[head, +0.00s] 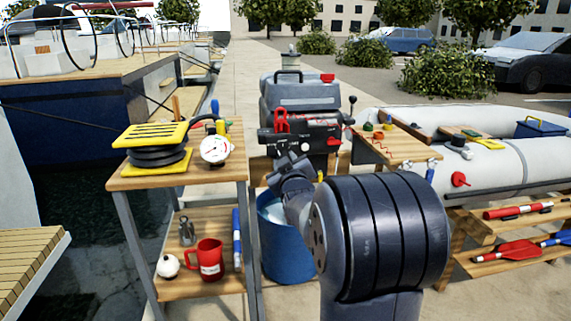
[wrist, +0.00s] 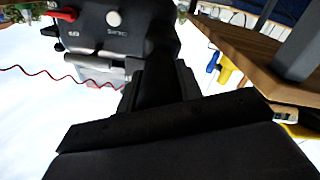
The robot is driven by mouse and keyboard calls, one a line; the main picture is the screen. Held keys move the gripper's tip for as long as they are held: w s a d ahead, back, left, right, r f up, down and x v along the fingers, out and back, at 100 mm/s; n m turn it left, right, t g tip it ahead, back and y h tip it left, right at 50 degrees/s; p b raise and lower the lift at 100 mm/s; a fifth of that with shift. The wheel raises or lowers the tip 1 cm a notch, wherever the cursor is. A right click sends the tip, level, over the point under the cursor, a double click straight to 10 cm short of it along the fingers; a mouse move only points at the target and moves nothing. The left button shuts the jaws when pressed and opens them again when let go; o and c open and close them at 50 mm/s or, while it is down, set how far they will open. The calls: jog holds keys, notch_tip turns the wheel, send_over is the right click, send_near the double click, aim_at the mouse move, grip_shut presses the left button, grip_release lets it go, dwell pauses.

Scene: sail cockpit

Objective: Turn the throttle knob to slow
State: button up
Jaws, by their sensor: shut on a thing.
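The grey outboard engine (head: 298,95) stands in the middle of the head view, with a black control panel (head: 322,132) on its near face. My gripper (head: 287,163) is at the lower left of this panel. In the wrist view my gripper (wrist: 159,88) has its dark fingers close around a dark part, which I take to be the throttle knob (wrist: 158,78). The knob's pointer and slow mark are hidden, so its setting cannot be read. A white knob (wrist: 113,18) and a red lever (wrist: 65,14) show on the panel beside my fingers.
A wooden stand (head: 125,180) with a black-and-yellow pump (head: 157,147) and a gauge (head: 214,149) is close on the left. A blue bucket (head: 283,250) stands below my arm. A side table (head: 400,150) and a grey inflatable boat (head: 510,168) are on the right. A red coiled cord (wrist: 60,76) hangs near the panel.

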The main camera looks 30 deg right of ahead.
jog(key=o, duration=1)
jog(key=p+v, duration=0.1)
jog(key=v, duration=1)
jog(key=shift+p, duration=0.4)
jog(key=shift+w, duration=0.15)
jog(key=b+x, duration=0.1)
jog(key=x, duration=0.9)
jog(key=shift+w+d+b, duration=0.15)
jog(key=shift+w+b, duration=0.25)
